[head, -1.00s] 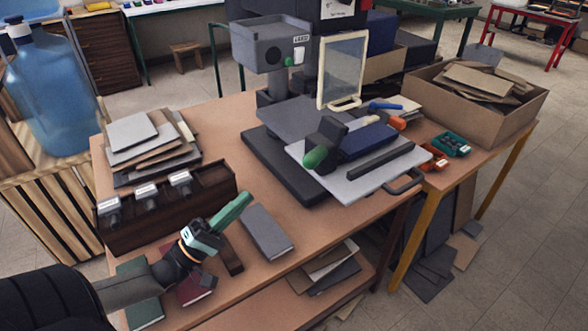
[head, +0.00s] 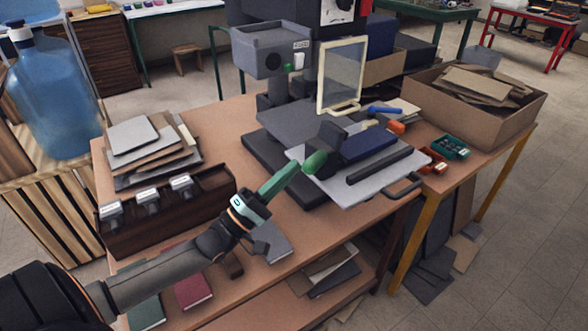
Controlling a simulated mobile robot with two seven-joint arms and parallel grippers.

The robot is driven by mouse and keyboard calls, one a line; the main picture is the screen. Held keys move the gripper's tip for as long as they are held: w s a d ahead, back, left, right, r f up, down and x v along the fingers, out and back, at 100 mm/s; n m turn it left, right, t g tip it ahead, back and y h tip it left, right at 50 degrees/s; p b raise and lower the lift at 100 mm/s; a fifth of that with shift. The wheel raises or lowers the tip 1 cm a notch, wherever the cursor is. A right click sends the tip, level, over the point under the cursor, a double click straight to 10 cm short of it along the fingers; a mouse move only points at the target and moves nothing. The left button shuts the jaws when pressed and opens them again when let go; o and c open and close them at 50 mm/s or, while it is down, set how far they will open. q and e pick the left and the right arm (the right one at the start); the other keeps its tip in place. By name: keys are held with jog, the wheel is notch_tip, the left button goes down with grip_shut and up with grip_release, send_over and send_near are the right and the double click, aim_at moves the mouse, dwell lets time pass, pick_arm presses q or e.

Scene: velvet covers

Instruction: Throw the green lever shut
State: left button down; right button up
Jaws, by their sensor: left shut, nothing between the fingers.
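The green lever grip (head: 315,162) sticks out toward the front left from a dark clamp block (head: 330,135) at the left end of the grey sliding plate (head: 350,192). A dark blue cover (head: 368,146) lies on this plate, beside a black bar (head: 380,165). My left gripper (head: 295,168) is shut, its green fingers empty. Its fingertips are right beside the lever grip, on its left; I cannot tell whether they touch. My right gripper is not in view.
The press head (head: 271,50) and a cream-framed clear guard (head: 342,75) stand behind the plate. A dark rack with stamps (head: 150,222) and a board stack (head: 150,148) are at left. A cardboard box (head: 500,120) is at right.

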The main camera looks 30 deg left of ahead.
pick_arm(q)
jog(key=shift+w+d+r, duration=0.2)
jog(key=shift+d, duration=0.4)
